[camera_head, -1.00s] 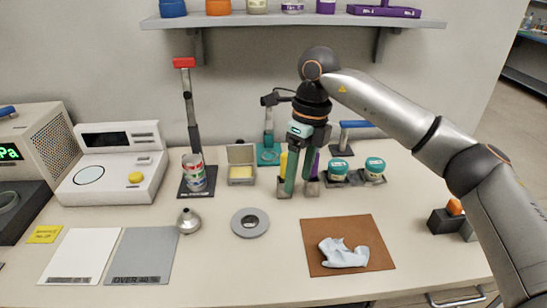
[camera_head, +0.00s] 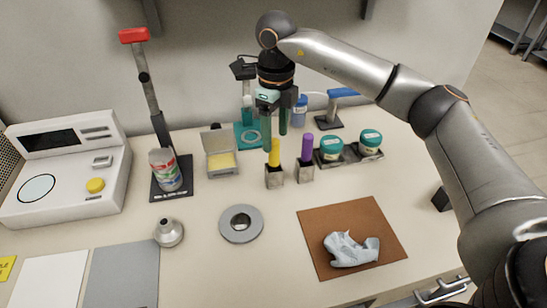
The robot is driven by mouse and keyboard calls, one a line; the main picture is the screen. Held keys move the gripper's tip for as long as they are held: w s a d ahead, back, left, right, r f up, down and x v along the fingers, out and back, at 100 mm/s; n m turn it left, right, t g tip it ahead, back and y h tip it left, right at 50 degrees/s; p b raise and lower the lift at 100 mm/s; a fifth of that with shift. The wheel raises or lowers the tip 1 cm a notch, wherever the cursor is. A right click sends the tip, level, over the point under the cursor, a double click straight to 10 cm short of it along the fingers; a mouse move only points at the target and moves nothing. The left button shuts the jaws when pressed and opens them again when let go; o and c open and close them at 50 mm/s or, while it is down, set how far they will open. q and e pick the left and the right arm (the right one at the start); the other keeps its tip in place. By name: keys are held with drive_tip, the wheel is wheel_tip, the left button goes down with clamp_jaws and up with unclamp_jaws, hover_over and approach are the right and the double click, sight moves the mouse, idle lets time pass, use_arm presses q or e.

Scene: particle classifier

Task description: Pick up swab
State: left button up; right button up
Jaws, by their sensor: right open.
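A crumpled pale-blue cloth (camera_head: 352,249) lies on the brown mat (camera_head: 318,232) at the front right. It may be the swab; I see no other thing that is clearly one. A yellow stick (camera_head: 274,153) and a purple stick (camera_head: 307,149) stand upright in small grey holders. My left gripper is not in view.
Two teal-lidded jars (camera_head: 331,149) stand right of the sticks. A small open box (camera_head: 222,165), a can (camera_head: 165,170) on a black stand, a grey ring (camera_head: 240,238) and a metal funnel (camera_head: 168,233) stand to the left. The table around the mat is clear.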

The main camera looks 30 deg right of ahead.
sight(274, 151)
drive_tip(key=shift+w+f, duration=0.15)
drive_tip(key=shift+f, duration=1.4)
drive_tip(key=shift+w+f, duration=0.15)
drive_tip(key=shift+f, duration=1.35)
clamp_jaws()
